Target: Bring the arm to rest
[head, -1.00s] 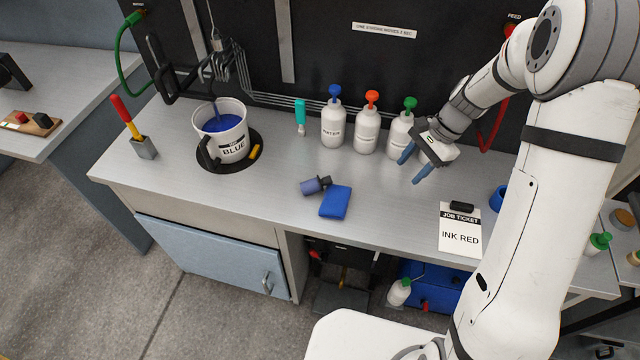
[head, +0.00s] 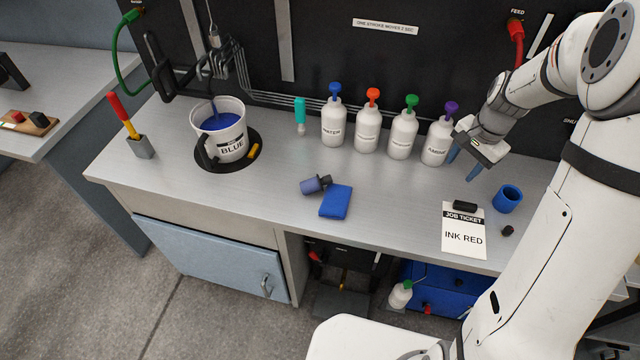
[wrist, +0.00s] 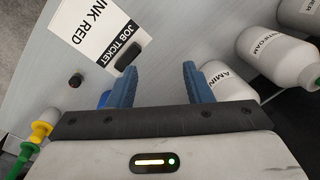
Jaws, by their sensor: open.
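My gripper (head: 464,165) is in the right part of the head view, above the counter beside the purple-topped bottle (head: 438,141). Its two blue fingers stand apart with nothing between them. In the wrist view my gripper (wrist: 158,85) also shows open and empty. A white bottle (wrist: 225,82) lies close to the right finger in that view; I cannot tell whether they touch. My arm reaches in from the right side of the head view.
Bottles with blue, red and green tops (head: 402,135) stand in a row. A bucket of blue ink (head: 232,140) sits at left. A blue cloth (head: 336,202), a job ticket reading INK RED (head: 464,236) and a blue cup (head: 508,198) lie on the counter (head: 270,195).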

